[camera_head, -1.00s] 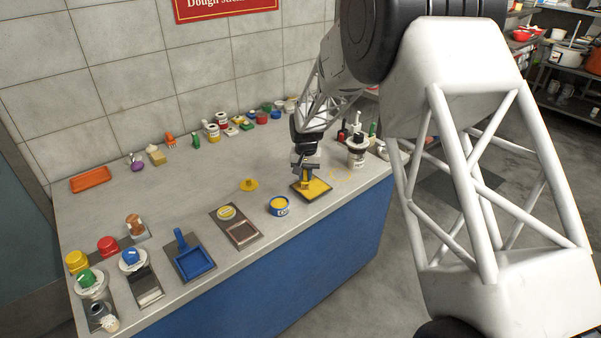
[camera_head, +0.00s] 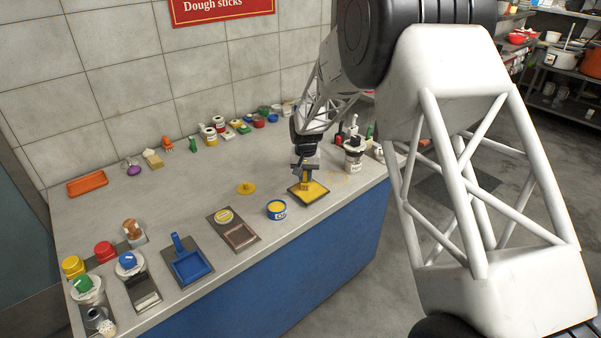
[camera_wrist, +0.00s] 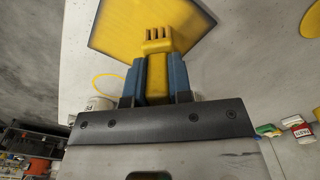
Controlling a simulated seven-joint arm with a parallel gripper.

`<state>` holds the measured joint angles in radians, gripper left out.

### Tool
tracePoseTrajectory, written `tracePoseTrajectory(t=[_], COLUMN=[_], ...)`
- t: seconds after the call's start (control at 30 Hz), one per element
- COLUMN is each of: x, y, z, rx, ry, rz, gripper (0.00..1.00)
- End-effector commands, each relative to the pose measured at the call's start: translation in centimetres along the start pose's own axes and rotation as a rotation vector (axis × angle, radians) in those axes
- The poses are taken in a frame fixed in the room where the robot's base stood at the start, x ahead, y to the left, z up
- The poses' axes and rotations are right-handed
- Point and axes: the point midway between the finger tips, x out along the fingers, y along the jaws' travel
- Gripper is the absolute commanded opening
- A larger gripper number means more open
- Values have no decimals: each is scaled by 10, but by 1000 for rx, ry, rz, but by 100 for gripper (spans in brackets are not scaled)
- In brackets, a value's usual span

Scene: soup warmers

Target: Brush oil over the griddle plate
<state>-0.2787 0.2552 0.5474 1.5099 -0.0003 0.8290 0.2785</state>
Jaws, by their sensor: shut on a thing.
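My gripper (camera_head: 305,176) is shut on a yellow brush (camera_wrist: 158,58), which points down at the griddle plate. In the wrist view my blue fingers clamp the brush from both sides, and its slotted yellow end lies over the plate. The griddle plate (camera_head: 316,190) is a dark square with a yellow surface near the counter's front edge; it also shows in the wrist view (camera_wrist: 125,28). I cannot tell whether the brush touches it. A yellow and blue tub (camera_head: 277,210), full of yellow, stands just left of the plate. A yellow lid (camera_head: 246,188) lies behind the tub.
A blue tray (camera_head: 189,266) and a dark plate with a pinkish pan (camera_head: 240,235) lie along the front edge to the left. Jars and small items line the wall. A white container (camera_head: 354,155) stands right of the plate. The counter's middle is clear.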

Motion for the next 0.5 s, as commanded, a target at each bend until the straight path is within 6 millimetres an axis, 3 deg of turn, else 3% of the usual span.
tracePoseTrajectory(t=[0.17,0.5], x=[-3,0], y=[12,-10], z=[-5,-26], rx=[1,0], ry=[1,-1], rz=[0,0], gripper=[0,0])
